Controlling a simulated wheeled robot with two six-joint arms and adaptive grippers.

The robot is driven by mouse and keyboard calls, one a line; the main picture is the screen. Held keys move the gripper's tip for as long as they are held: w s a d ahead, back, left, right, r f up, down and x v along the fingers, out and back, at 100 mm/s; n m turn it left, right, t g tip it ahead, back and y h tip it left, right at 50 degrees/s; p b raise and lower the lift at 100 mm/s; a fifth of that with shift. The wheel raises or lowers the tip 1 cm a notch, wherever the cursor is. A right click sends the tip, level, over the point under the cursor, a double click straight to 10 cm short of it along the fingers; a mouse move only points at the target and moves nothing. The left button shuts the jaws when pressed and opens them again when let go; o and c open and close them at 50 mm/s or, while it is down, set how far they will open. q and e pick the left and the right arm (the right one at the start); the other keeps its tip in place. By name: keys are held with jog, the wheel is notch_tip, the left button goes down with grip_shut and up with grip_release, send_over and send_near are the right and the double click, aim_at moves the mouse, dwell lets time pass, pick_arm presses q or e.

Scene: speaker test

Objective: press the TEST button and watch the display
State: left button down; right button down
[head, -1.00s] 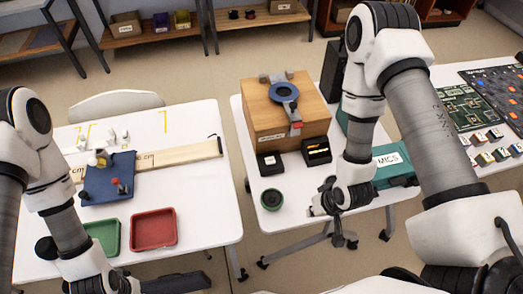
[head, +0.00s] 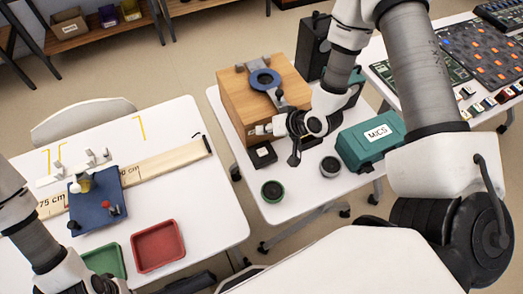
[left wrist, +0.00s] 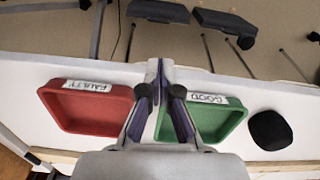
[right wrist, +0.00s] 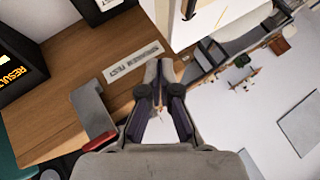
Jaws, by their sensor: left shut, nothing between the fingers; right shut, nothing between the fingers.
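The wooden box (head: 236,104) stands on the right-hand table, with a blue ring on its top. A small black box with a white label (head: 262,156) sits at its front; part of a similar box shows in the right wrist view (right wrist: 98,8). I cannot make out the button itself. The black display (right wrist: 14,72) shows orange letters, "RESULT", partly cut off; my right arm hides it in the head view. My right gripper (head: 256,130) is shut and empty at the wooden box's front, near the black box. My left gripper (left wrist: 162,72) is shut and empty above the trays.
A red FAULTY tray (head: 158,246) and green GOOD tray (head: 104,262) lie on the left table. A teal MICS case (head: 368,142) stands to the right.

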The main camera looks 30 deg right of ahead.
aim_at(264, 152)
notch_tip(264, 152, down, 8)
jog(key=b, duration=0.6)
dwell(1.0)
jog(key=shift+f+b, duration=0.3)
jog(key=shift+f, duration=0.15)
jog(key=shift+f+b, duration=0.4)
jog(key=shift+f, duration=0.05)
dwell(0.5)
jog(key=shift+r, duration=0.15)
jog(key=shift+r+p, duration=0.75)
jog(key=shift+r, duration=0.05)
notch_tip(264, 152, up, 5)
jog(key=p, duration=0.4)
